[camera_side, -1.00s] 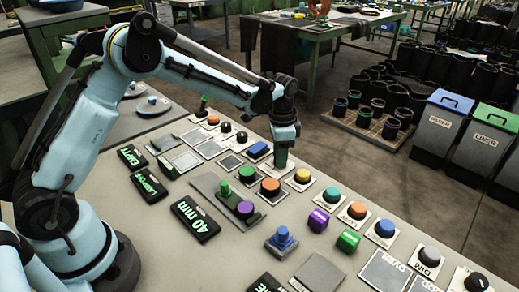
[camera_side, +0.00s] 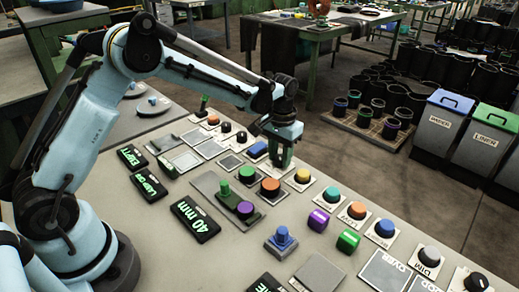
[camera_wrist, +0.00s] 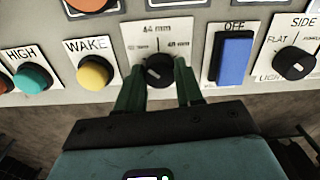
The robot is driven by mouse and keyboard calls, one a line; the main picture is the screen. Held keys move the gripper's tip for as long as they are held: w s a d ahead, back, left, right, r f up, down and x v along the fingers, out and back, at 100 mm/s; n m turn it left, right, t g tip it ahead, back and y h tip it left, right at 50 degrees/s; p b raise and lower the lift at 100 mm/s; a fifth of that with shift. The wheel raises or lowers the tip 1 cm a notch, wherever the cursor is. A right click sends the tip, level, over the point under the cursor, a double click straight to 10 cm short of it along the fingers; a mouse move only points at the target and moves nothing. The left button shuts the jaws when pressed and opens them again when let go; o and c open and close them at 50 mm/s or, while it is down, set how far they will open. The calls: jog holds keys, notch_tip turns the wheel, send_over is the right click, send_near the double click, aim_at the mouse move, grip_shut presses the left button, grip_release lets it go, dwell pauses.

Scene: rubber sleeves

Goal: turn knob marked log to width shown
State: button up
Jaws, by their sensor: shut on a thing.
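A black dial knob (camera_wrist: 160,70) sits on a pale plate (camera_wrist: 130,38) in the wrist view. The plate has "44 mm" at its top and "48 mm" at its right; its left side is hard to read. A small pale mark shows on the knob's face. My gripper (camera_wrist: 159,86) is shut on this knob, with one green finger on each side. A black display (camera_side: 195,218) reads "40 mm" in green. I cannot read the word "log" on any label.
In the wrist view a yellow WAKE button (camera_wrist: 94,73) is left of the knob and a blue OFF switch (camera_wrist: 234,58) is right. Farther right is another black knob (camera_wrist: 295,63) marked SIDE. A purple button (camera_side: 245,209) and a green lever (camera_side: 224,188) stand nearby.

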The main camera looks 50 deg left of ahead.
aim_at(280, 157)
jog(key=shift+n, duration=1.4)
jog(key=o, duration=1)
jog(key=shift+o, duration=0.2)
notch_tip(280, 157, up, 12)
